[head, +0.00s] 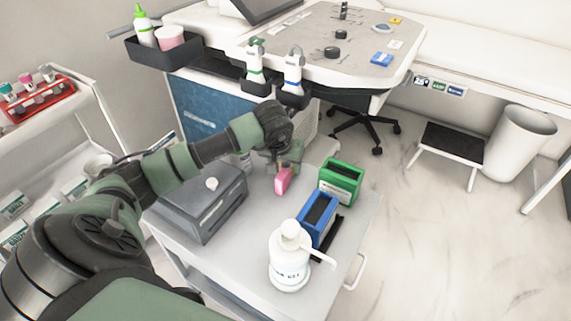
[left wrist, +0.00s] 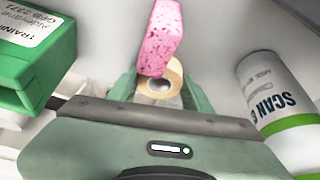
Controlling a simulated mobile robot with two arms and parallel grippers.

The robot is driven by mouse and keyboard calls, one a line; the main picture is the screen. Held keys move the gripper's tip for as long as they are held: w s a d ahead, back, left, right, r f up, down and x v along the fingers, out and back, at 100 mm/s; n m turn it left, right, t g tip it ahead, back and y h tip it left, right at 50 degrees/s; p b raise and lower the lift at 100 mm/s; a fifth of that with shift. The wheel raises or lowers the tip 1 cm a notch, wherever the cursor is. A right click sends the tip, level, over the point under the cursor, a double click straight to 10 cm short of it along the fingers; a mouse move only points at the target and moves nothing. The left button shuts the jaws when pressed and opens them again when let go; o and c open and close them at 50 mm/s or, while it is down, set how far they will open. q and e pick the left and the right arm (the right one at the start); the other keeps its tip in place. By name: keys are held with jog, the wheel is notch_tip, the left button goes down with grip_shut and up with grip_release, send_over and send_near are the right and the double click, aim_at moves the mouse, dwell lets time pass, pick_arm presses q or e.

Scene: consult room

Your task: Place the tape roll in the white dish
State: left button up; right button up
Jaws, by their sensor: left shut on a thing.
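The tape roll (left wrist: 166,78), tan with a pale core, sits between the green fingers of my left gripper (left wrist: 160,92) in the left wrist view. The gripper is shut on it. In the head view my left gripper (head: 288,158) is over the far part of the grey cart top, and the roll is mostly hidden there. A pink speckled sponge (left wrist: 163,38) lies just beyond the roll; it also shows in the head view (head: 282,182). I cannot make out the white dish for certain in either view. My right gripper is not in view.
On the cart top (head: 245,262) stand a grey box (head: 205,205), a green box (head: 341,182), a blue box (head: 318,217) and a white pump bottle (head: 288,262). A scan gel bottle (left wrist: 277,100) is close to my left gripper. An ultrasound console (head: 330,45) stands behind.

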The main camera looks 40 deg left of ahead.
pick_arm(q)
jog(key=o, duration=1.3)
jog(key=shift+r, duration=0.1)
